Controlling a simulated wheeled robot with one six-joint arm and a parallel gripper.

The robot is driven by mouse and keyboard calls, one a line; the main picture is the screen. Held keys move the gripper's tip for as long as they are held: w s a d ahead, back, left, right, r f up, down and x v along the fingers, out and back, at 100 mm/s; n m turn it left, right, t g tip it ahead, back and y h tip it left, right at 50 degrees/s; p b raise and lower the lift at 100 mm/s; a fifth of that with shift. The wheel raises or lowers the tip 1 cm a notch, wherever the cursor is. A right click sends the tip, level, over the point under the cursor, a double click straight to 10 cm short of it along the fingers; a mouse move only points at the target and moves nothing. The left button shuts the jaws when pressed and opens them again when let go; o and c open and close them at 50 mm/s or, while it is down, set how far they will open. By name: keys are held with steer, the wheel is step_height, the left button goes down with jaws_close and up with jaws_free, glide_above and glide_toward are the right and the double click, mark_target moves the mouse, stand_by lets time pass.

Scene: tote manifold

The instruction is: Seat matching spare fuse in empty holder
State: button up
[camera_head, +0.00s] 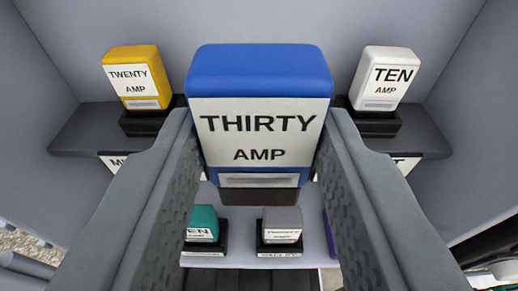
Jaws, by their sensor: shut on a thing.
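A blue fuse (260,68) labelled THIRTY AMP is held upright between the fingers of my gripper (262,128), which is shut on its sides. A dark part shows under the blue fuse; I cannot tell whether it is the fuse's own foot or a holder. A yellow fuse (137,73) labelled TWENTY AMP stands in a black holder (153,121) at the left. A white fuse (385,74) labelled TEN AMP stands in a black holder (374,122) at the right. The blue fuse and my fingers hide the space between them. No empty holder is clearly visible.
A dark shelf (85,130) carries the upper holders inside grey walls. Lower down, a teal fuse (203,223) and a grey fuse (282,224) stand in black holders. A purple sliver (329,236) shows beside my right finger. Labels on the shelf front are partly covered.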

steer(key=shift+w, duration=5.35)
steer(key=shift+s+f, duration=0.1)
steer(key=shift+f, duration=2.1)
steer(key=o, duration=1.1)
steer(key=shift+c, duration=0.2)
